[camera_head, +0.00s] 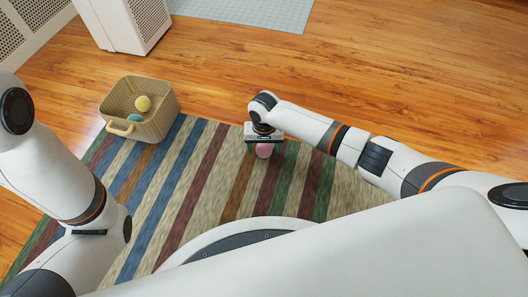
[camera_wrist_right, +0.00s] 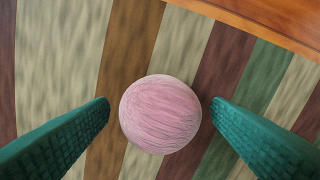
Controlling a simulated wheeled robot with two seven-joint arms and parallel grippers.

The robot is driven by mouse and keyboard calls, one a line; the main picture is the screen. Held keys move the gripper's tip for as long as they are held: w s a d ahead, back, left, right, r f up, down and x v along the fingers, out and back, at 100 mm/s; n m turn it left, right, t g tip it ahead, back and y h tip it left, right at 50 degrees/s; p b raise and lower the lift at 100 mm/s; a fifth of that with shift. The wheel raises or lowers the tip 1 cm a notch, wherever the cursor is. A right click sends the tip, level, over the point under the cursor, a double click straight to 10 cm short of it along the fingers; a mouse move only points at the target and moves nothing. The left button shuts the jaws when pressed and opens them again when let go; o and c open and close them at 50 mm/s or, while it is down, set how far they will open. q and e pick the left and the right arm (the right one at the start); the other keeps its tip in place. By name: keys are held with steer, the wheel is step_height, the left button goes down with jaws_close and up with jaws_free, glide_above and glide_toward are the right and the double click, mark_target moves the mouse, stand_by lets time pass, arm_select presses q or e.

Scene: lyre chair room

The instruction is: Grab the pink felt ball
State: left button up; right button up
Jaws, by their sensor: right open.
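The pink felt ball (camera_head: 264,150) rests on the striped rug, directly under my right gripper (camera_head: 262,147). In the right wrist view the pink ball (camera_wrist_right: 160,114) sits between the two green fingers of my right gripper (camera_wrist_right: 160,110). The fingers are open, with a gap on each side of the ball; the gap on the right looks small. In the head view the gripper's body covers the upper part of the ball. My left arm shows at the left edge, but its gripper is not visible.
The striped rug (camera_head: 190,160) lies on a wooden floor. A beige basket (camera_head: 165,126) with a yellow ball (camera_head: 143,103) and a blue ball (camera_head: 135,118) stands at the rug's upper left. A white cabinet (camera_head: 120,22) and a grey mat (camera_head: 245,10) are farther back. The rug around the pink ball is clear.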

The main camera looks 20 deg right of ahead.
steer(key=c, duration=1)
steer(key=shift+c, duration=0.4)
steer(key=shift+r, duration=0.15)
